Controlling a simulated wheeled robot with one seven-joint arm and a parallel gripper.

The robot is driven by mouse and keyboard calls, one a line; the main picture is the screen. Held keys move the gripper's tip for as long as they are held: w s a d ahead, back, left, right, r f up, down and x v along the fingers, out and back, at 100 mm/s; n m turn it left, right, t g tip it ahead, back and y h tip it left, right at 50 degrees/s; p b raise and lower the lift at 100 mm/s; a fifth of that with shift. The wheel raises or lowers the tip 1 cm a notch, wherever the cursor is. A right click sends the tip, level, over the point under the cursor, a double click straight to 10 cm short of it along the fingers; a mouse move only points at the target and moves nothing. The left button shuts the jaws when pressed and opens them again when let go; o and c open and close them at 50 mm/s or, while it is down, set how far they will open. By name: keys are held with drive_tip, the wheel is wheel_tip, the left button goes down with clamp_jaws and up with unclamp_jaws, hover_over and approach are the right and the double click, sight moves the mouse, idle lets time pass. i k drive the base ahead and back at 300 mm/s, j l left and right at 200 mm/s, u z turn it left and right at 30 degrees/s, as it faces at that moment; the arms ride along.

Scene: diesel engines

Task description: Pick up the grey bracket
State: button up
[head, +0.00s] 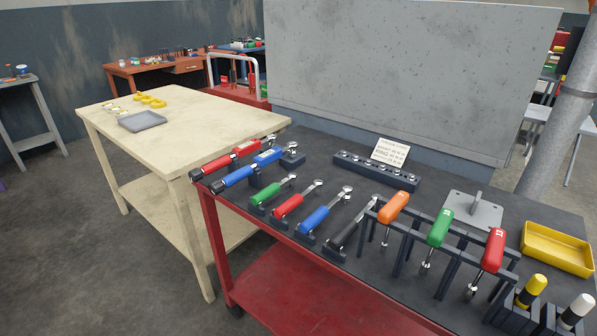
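The grey bracket (482,213) lies on the dark top of the red cart (322,187), toward the right in the head view. It looks like a flat plate with holes and a short upright tab. It sits behind the rack (447,236) that holds the green-handled and red-handled tools. The rack and the green handle stand close in front of it. My gripper is not in view.
A yellow tray (556,250) is right of the bracket. Wrenches (323,213) and torque wrenches (240,162) line the cart's front. A socket rail (376,171) and card (390,152) stand behind. A cream table (190,114) with a grey tray (142,122) is left.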

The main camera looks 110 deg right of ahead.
sight(474, 211)
drive_tip(key=z, duration=2.2)
drive_tip(key=i+l+z, duration=0.8)
drive_tip(key=i+j, duration=0.05)
drive_tip(key=j, duration=0.05)
